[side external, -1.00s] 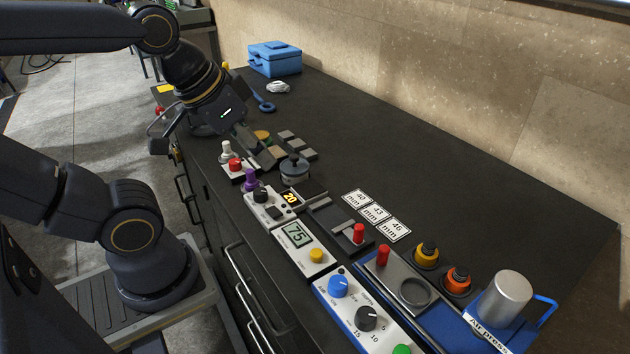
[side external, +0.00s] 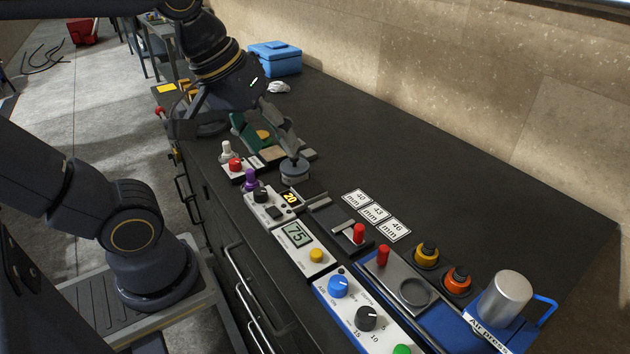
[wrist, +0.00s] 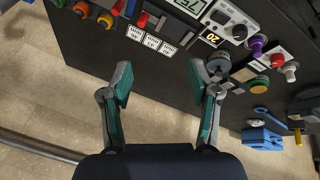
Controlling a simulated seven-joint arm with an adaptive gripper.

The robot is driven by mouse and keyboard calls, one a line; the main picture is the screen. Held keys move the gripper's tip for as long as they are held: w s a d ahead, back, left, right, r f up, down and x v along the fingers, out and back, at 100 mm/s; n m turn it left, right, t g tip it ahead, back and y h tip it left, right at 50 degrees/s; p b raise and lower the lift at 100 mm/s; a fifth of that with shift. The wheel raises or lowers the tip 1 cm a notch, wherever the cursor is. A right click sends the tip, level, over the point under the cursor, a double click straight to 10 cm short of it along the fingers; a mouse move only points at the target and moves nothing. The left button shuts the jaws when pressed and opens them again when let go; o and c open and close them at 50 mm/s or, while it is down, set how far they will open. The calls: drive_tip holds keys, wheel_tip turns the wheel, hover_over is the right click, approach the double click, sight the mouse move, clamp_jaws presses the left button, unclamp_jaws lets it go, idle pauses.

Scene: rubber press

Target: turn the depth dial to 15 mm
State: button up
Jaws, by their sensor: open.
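The depth dial (side external: 367,318) appears to be the dark round knob on the white-topped blue panel (side external: 345,310) at the front right of the side external view. The numbers 15, 10 and 5 are printed around it; its exact pointer setting is too small to read. It does not show in the wrist view. My gripper (side external: 270,140) is open and empty, well to the far left of the dial, above the bench near a dark lidded pot (side external: 295,171). Both fingers of my gripper (wrist: 161,80) show apart in the wrist view.
A blue knob (side external: 338,286) and a green button (side external: 401,350) flank the dial. The press (side external: 505,298) stands to its right. A 75 display unit (side external: 298,234), a 20 display unit (side external: 290,199) and red handles lie between my gripper and the dial.

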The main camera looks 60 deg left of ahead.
sight(367, 314)
drive_tip(key=w+d+f+n+g+h, duration=0.1)
drive_tip(key=w+d+f+n+g, duration=0.15)
drive_tip(key=w+d, duration=0.35)
drive_tip(key=w+d+f+n+g+h, duration=0.1)
drive_tip(key=w+d+f+n+g, duration=0.2)
drive_tip(key=d, duration=0.5)
drive_tip(key=s+d+f, duration=0.1)
drive_tip(key=d+f, duration=0.1)
drive_tip(key=f, duration=0.4)
drive_tip(key=s+d+f+g, duration=0.1)
drive_tip(key=f, duration=0.4)
drive_tip(key=s+d+f+g, duration=0.1)
drive_tip(key=s+d+f, duration=0.1)
drive_tip(key=f, duration=0.4)
drive_tip(key=shift+d+f+h, duration=0.3)
drive_tip(key=shift+c, duration=0.2)
drive_tip(key=c, duration=1.1)
